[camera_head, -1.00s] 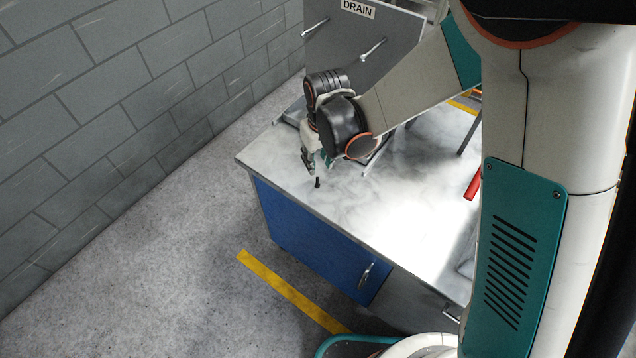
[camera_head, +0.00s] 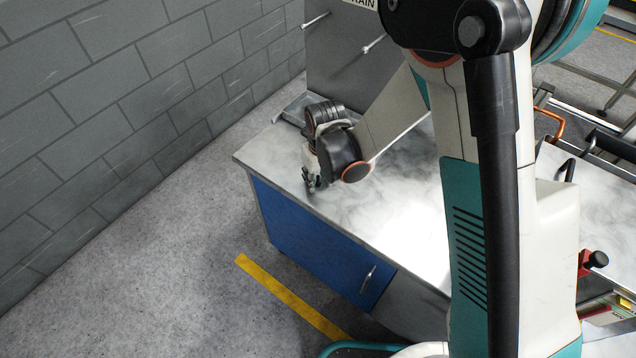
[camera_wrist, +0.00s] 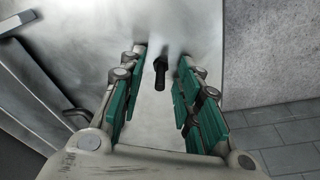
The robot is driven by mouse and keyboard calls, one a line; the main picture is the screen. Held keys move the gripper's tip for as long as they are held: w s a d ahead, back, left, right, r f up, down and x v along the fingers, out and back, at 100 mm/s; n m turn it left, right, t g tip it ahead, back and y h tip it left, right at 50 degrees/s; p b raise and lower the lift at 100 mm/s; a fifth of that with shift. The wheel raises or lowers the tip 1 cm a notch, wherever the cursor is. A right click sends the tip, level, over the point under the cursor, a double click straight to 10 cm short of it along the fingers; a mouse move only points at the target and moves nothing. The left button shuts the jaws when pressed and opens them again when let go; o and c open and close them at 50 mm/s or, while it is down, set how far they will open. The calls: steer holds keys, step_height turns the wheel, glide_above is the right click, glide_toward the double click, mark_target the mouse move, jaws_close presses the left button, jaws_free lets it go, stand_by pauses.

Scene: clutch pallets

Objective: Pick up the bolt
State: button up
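The bolt (camera_wrist: 160,73) is small and black and stands on the light worktop (camera_head: 392,190). In the wrist view it lies between the far ends of my two green-padded fingers, nearer the right one, with gaps on both sides. My gripper (camera_wrist: 155,85) is open around it and not closed on it. In the head view my gripper (camera_head: 311,184) points down at the worktop near its left front edge, and the bolt cannot be made out there.
A grey panel (camera_head: 345,60) with metal handles stands behind the worktop. The blue cabinet (camera_head: 310,240) is below it. A grey block wall (camera_head: 120,110) is at the left. Another bench with red and orange parts (camera_head: 610,290) is at the right. The worktop around the bolt is clear.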

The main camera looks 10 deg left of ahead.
steer(key=shift+r, duration=0.1)
jaws_close()
